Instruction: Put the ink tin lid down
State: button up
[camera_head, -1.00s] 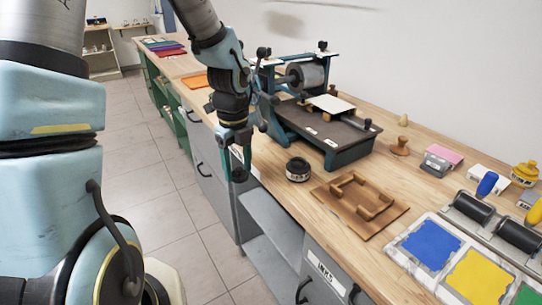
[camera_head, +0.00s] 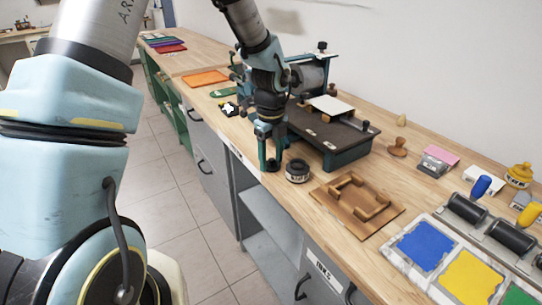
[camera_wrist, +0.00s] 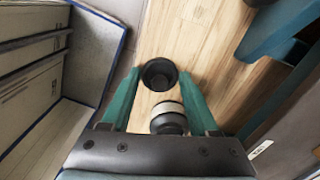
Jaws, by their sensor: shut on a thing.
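My gripper (camera_wrist: 162,76) is shut on the ink tin lid (camera_wrist: 159,74), a small black round piece between the two teal fingertips. In the head view my gripper (camera_head: 269,164) points down over the bench's front edge area, just left of the ink tin (camera_head: 298,171). The tin is short and dark with a pale label band, upright on the wood. It also shows in the wrist view (camera_wrist: 168,118), close beside the lid and apart from it. I cannot tell whether the lid touches the bench top.
A brown wooden frame (camera_head: 357,204) lies right of the tin. The teal press (camera_head: 335,146) stands behind. A tray with blue (camera_head: 427,247) and yellow pads is at the lower right. A small black item with a white star shape (camera_head: 229,109) lies left. The bench edge is close.

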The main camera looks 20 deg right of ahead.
jog(key=shift+f, duration=0.1)
jog(key=shift+f, duration=0.15)
jog(key=o, duration=1.3)
jog(key=shift+o, duration=0.2)
notch_tip(320, 180, up, 12)
jog(key=b, duration=0.1)
jog(key=shift+r, duration=0.25)
